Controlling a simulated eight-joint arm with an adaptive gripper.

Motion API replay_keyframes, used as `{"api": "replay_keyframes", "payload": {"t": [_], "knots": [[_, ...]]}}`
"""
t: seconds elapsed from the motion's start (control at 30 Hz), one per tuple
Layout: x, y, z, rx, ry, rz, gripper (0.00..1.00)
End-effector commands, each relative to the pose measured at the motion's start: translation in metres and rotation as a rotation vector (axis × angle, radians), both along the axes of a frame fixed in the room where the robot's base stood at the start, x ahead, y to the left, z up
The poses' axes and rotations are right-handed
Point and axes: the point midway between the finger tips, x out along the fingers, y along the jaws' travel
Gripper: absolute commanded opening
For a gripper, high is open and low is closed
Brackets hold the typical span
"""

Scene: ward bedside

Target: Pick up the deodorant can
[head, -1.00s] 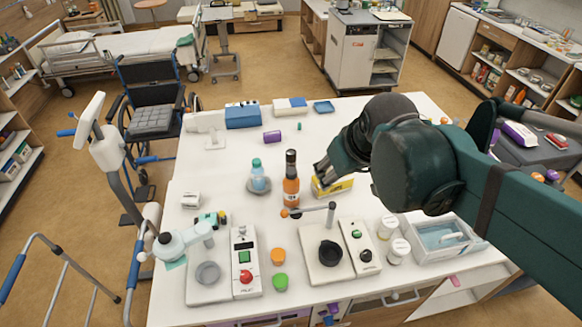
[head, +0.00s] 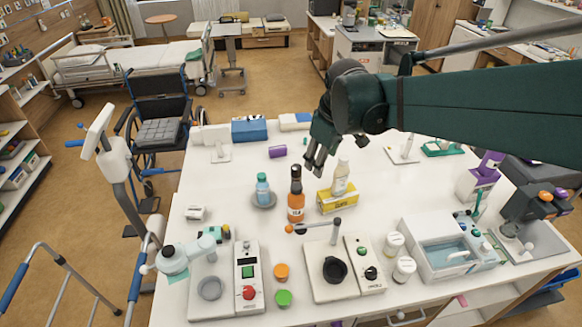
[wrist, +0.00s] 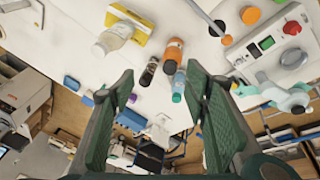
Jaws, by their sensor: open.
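No item is clearly labelled as the deodorant can. A small purple cylinder (head: 278,151) lies on its side toward the back of the white table; I cannot tell whether it is the can. An amber bottle (head: 296,201) with a black cap stands upright, also visible in the wrist view (wrist: 173,50). A white bottle (head: 341,178) stands at a yellow box (head: 338,201). My gripper (head: 315,164) is open and empty, above the table, right of the purple cylinder and behind the bottles.
Two devices with control buttons (head: 249,272) (head: 366,262) stand at the front, with orange and green lids (head: 283,298) between them. A basin (head: 445,254) and white jars (head: 404,268) are at right. Blue boxes (head: 250,130) line the back edge. The table's middle-left is fairly clear.

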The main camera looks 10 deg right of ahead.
Motion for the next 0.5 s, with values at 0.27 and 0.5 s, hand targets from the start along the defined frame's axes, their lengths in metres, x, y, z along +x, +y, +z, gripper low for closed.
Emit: {"api": "replay_keyframes", "payload": {"t": [0.27, 0.5], "knots": [[0.043, 0.006, -0.021, -0.036, 0.054, 0.118, 0.46], [0.078, 0.011, -0.043, -0.063, 0.099, 0.224, 0.46]]}}
